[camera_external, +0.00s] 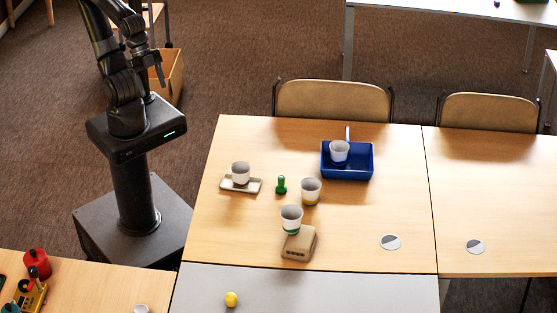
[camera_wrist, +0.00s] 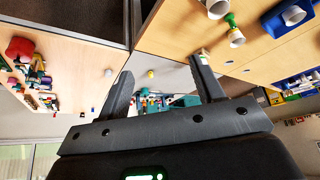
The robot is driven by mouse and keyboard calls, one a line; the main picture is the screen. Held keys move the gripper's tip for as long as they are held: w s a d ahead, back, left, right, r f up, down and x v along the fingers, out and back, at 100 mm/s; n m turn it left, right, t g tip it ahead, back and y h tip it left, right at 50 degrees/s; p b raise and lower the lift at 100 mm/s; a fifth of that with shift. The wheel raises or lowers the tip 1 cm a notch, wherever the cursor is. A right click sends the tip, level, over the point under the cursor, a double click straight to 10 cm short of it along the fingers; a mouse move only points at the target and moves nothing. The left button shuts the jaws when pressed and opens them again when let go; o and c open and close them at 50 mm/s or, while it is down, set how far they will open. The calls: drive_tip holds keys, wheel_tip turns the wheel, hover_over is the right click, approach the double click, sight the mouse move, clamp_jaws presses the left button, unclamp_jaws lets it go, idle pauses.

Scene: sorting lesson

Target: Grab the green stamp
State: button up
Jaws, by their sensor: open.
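The green stamp (camera_external: 281,185) stands upright on the wooden table (camera_external: 240,150), between a white cup on a small tray and a cup with a yellow band. My gripper (camera_external: 160,79) is raised at the upper left, off the table and well apart from the stamp. In the wrist view my gripper (camera_wrist: 160,67) has its two fingers wide apart with nothing held between them. A small green patch shows at the top right of that view beside cups; I cannot tell for sure whether it is the stamp.
A cup (camera_external: 240,173) sits on a small tray (camera_external: 227,188). The yellow-banded cup (camera_external: 311,192) stands close right of the stamp. Another cup (camera_external: 291,219) is by a tan block (camera_external: 299,244). A blue bin (camera_external: 347,174) holds a cup. A yellow object (camera_external: 231,300) lies on the grey table.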

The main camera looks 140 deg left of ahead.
drive_tip(key=m+g, duration=0.2)
hover_over(281, 183)
drive_tip(key=s+a, duration=0.1)
drive_tip(key=s, duration=0.3)
wheel_tip(281, 183, down, 25)
drive_tip(key=shift+h, duration=0.3)
drive_tip(key=x, duration=1)
drive_tip(key=shift+a+f, duration=0.2)
drive_tip(key=shift+f, duration=0.25)
drive_tip(key=shift+c, duration=0.5)
drive_tip(key=c, duration=1)
